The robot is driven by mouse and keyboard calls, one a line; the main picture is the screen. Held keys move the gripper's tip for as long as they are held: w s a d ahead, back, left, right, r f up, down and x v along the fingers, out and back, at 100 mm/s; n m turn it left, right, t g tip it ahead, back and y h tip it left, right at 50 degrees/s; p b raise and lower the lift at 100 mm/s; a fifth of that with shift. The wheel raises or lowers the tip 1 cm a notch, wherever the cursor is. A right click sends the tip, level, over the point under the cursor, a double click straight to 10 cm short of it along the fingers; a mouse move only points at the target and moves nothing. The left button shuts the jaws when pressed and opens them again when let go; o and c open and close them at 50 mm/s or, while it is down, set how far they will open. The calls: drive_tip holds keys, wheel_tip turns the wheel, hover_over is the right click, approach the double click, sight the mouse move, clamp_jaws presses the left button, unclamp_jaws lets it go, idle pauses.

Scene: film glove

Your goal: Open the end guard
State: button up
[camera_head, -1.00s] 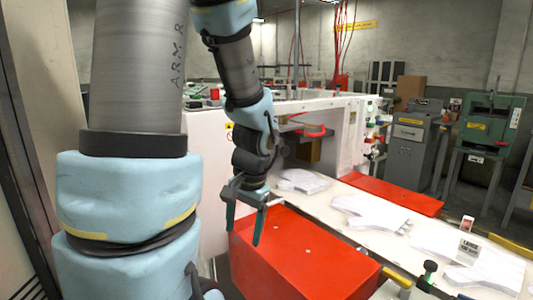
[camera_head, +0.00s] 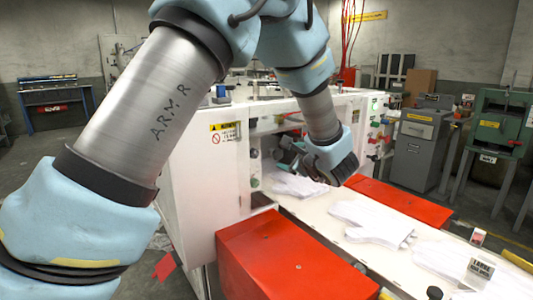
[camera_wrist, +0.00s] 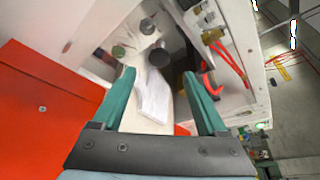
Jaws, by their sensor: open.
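The white machine (camera_head: 200,165) has an open bay facing the belt, with a warning label (camera_head: 225,127) on its side. I cannot tell for sure which panel is the end guard. In the wrist view a red curved handle (camera_wrist: 209,86) shows inside the bay, just right of the right fingertip. My gripper (camera_head: 287,155) is at the bay's mouth, above a white glove (camera_head: 298,186). Whether a finger touches the handle is unclear.
A red box-shaped cover (camera_head: 290,265) stands before the belt, and a red panel (camera_head: 400,202) lies beyond it. White gloves (camera_head: 370,222) lie along the belt. Dark round knobs (camera_wrist: 158,54) show inside the bay. A grey cabinet (camera_head: 420,150) stands behind.

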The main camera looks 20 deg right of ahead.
sight(278, 154)
drive_tip(key=p+x, duration=0.3)
drive_tip(key=x, duration=0.6)
drive_tip(key=shift+w+a+f, duration=0.1)
drive_tip(key=shift+w, duration=0.2)
clamp_jaws()
idle(1.0)
